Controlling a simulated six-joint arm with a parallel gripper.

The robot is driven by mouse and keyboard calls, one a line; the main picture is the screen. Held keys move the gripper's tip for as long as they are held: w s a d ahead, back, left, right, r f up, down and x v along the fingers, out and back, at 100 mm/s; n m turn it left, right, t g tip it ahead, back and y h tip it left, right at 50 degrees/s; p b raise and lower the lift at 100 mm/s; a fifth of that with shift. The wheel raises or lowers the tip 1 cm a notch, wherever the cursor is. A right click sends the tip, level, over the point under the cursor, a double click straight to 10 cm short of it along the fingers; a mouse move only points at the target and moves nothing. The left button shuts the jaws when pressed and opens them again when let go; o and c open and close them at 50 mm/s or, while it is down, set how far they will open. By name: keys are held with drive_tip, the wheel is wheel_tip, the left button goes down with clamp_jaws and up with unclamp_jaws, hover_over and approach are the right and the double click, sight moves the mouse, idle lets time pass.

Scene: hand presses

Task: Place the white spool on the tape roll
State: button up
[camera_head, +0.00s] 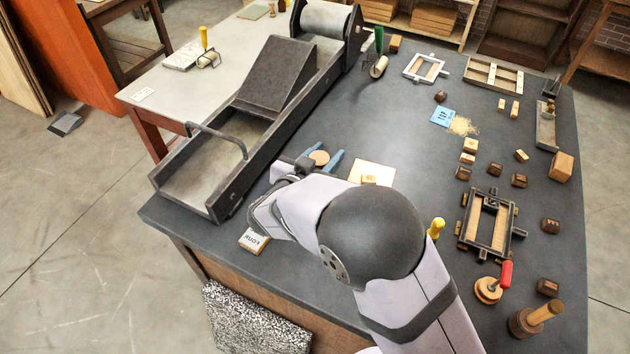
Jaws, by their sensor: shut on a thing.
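My gripper (322,160) is over the left-middle of the dark table, beside the press bed. Its bluish fingers are shut on a small round tan thing (319,157), seen from above. I cannot tell whether this is the spool or the tape roll. I make out no clearly white spool and no clear tape roll elsewhere in view. My arm hides part of the table's front middle.
A dark hand press (232,187) lies along the table's left side. A wooden frame (489,222) and several blocks fill the right. A green-handled roller (379,52) is behind.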

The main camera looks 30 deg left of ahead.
sight(321, 163)
drive_tip(key=f+b, duration=0.1)
drive_tip(key=b, duration=0.1)
drive_tip(key=a+f+b, duration=0.1)
drive_tip(key=f+b, duration=0.1)
drive_tip(key=shift+s+b, duration=0.1)
drive_tip(key=shift+b, duration=0.2)
drive_tip(key=a+b, duration=0.1)
drive_tip(key=b, duration=0.1)
drive_tip(key=shift+f+b, duration=0.15)
drive_tip(key=shift+b, duration=0.2)
drive_tip(key=shift+a+r+b, duration=0.2)
drive_tip(key=shift+a+b, duration=0.05)
drive_tip(key=shift+b, duration=0.25)
drive_tip(key=shift+a+r, duration=0.15)
drive_tip(key=shift+r, duration=0.8)
drive_tip(key=shift+f+p, duration=0.4)
drive_tip(key=shift+f, duration=4.6)
drive_tip(key=shift+f, duration=0.15)
